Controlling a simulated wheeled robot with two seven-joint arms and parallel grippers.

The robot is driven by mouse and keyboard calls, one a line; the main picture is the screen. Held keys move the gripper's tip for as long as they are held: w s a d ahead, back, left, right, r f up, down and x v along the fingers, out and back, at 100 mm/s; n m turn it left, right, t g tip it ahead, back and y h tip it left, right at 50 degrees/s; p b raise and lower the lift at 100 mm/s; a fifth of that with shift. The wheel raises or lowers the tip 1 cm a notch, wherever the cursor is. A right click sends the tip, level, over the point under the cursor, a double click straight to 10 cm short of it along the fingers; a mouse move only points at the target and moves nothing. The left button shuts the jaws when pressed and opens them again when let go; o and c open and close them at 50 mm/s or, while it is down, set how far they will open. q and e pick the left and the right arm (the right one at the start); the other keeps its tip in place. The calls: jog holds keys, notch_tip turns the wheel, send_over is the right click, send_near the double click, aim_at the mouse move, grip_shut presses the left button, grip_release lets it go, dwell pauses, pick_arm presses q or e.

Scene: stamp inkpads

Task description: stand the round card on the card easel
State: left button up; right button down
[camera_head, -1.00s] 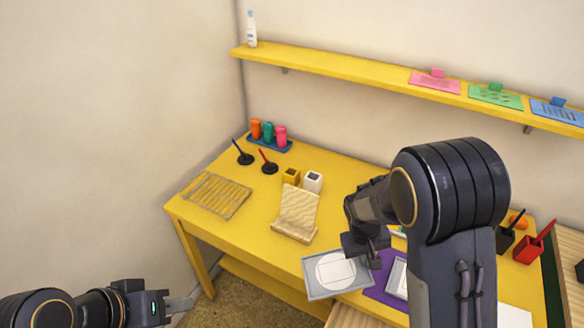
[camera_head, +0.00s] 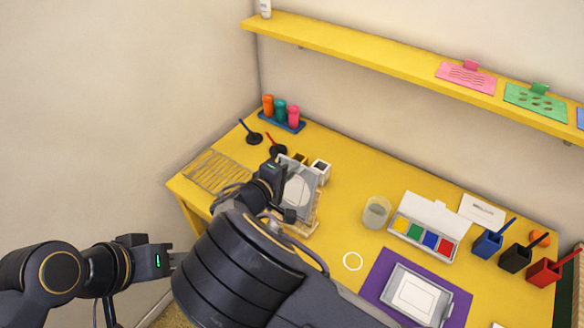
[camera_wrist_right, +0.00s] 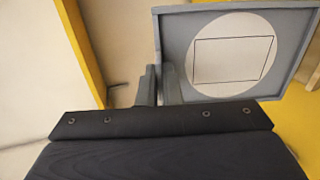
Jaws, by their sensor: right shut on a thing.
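The round card (camera_head: 297,190) is a white disc with a thin dark rectangle on it, set in a grey square frame. It also shows in the right wrist view (camera_wrist_right: 234,58). My right gripper (camera_wrist_right: 160,86) is shut on the frame's edge. In the head view the frame stands steeply tilted at the wooden card easel (camera_head: 304,227), hiding most of it. I cannot tell whether frame and easel touch. My left gripper (camera_head: 178,259) is off the table's left front, its fingertips partly hidden by my right arm.
A slatted rack (camera_head: 213,171) lies left. A purple mat (camera_head: 375,283) carries another grey frame (camera_head: 418,293). Ink pots (camera_head: 514,256) stand at the far right.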

aim_at(294, 186)
jog(key=shift+f+b, duration=0.25)
jog(key=shift+b, duration=0.55)
jog(key=f+b, duration=0.1)
jog(key=w+d+f+b, duration=0.1)
jog(key=f+b, duration=0.1)
jog(key=w+f+b, duration=0.1)
jog(key=b, duration=0.1)
jog(key=shift+d+f, duration=0.2)
jog(key=shift+f, duration=0.05)
jog(key=shift+s+a+f+b, duration=0.1)
jog(key=shift+f+b, duration=0.95)
jog(key=shift+b, duration=0.25)
jog(key=shift+f+b, duration=0.35)
jog(key=shift+b, duration=0.3)
jog(key=c, duration=1.5)
grip_release()
